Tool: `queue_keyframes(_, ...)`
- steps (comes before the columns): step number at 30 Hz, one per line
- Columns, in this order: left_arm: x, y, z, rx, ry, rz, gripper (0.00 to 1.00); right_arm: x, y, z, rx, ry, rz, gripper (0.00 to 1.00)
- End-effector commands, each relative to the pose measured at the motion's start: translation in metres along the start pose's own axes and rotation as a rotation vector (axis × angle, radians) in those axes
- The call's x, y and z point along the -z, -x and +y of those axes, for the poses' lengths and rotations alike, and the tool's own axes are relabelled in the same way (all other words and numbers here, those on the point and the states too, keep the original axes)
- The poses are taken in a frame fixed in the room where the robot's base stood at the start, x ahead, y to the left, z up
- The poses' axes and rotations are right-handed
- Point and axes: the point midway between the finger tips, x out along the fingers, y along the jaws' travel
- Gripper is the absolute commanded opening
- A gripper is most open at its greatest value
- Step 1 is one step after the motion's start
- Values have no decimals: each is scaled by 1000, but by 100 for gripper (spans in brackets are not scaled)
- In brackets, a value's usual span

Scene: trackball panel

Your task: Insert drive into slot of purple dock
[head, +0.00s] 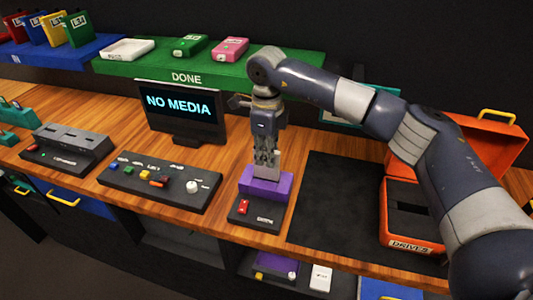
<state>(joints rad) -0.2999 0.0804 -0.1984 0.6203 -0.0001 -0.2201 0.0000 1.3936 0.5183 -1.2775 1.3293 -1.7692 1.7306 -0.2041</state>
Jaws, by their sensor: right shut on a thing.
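The purple dock (265,183) stands on the wooden desk, on a dark base with a red button (244,207) at its front. My right gripper (266,156) points down directly above the dock, with its fingers shut on a light grey drive (268,167). The drive is upright, and its lower end meets the top of the purple dock. The slot is hidden behind it, so I cannot tell how deep the drive sits. My left gripper is not in view.
A monitor (182,112) reading "NO MEDIA" stands left of my gripper. A button panel (160,186) lies left of the dock, a dark mat (330,200) right of it. An orange "DRIVES" case (408,245) is open on the right. A green "DONE" shelf (210,73) holds several drives.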

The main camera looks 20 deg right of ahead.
Motion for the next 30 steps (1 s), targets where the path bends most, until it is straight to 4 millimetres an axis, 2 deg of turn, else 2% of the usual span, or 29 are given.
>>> queue_keyframes(30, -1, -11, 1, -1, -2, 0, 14, 0, -15, 0, 0, 0, -1, 0)
